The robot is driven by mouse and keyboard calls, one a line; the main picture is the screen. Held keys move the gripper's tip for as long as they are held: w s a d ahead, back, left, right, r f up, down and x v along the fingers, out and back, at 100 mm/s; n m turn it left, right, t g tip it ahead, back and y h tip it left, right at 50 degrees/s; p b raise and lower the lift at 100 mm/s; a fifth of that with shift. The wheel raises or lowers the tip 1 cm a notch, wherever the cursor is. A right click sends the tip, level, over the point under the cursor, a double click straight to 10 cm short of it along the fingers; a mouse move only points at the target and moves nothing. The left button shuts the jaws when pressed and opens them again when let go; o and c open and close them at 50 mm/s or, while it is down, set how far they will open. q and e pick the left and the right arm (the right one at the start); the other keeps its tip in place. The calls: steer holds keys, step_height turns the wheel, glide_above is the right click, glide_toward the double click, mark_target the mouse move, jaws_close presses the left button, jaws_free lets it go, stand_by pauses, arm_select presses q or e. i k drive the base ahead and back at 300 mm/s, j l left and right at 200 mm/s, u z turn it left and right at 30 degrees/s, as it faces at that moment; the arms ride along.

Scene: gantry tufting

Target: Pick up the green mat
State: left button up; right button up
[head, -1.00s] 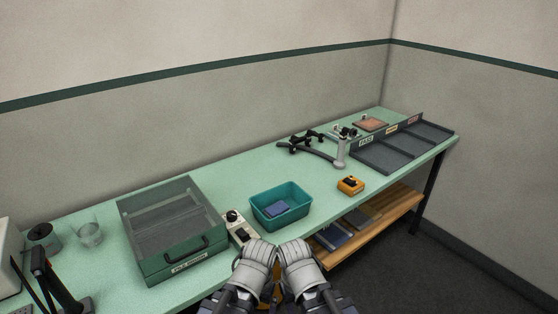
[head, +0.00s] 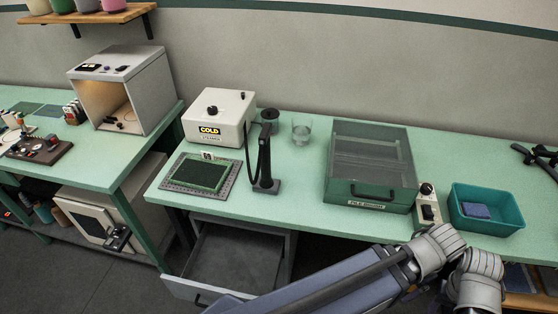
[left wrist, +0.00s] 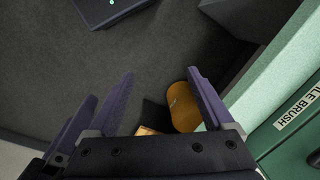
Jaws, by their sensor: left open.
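A dark green mat (head: 197,174) lies flat on a grey perforated plate (head: 226,187) on the bench, in front of the white box marked COLD. A small tag marked with a number stands at its back edge. My left gripper (left wrist: 160,73) shows in the left wrist view with its two fingers apart and nothing between them. It is over the floor beside the bench edge, well away from the mat. In the head view my arms are at the lower right, and neither gripper's fingers can be seen there.
A black upright tool (head: 264,165) stands right of the mat. The COLD box (head: 222,117) is behind it. A glass (head: 301,131), the PILE BRUSH box (head: 370,194) and a teal bin (head: 510,222) stand farther right. An open drawer (head: 232,258) juts out below.

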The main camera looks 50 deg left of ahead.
mark_target(203, 172)
steer(key=u, duration=2.3)
steer(key=i+j+z, duration=0.1)
steer(key=j, duration=0.45)
steer(key=i+j+z, duration=0.1)
steer(key=i+j, duration=0.15)
steer(key=j, duration=0.3)
steer(key=i+j+z, duration=0.15)
steer(key=j, duration=0.4)
steer(key=i+j+z, duration=0.1)
steer(key=j, duration=0.5)
steer(key=i+j+z, duration=0.1)
steer(key=j, duration=0.5)
steer(key=i+j+z, duration=0.1)
steer(key=j, duration=0.45)
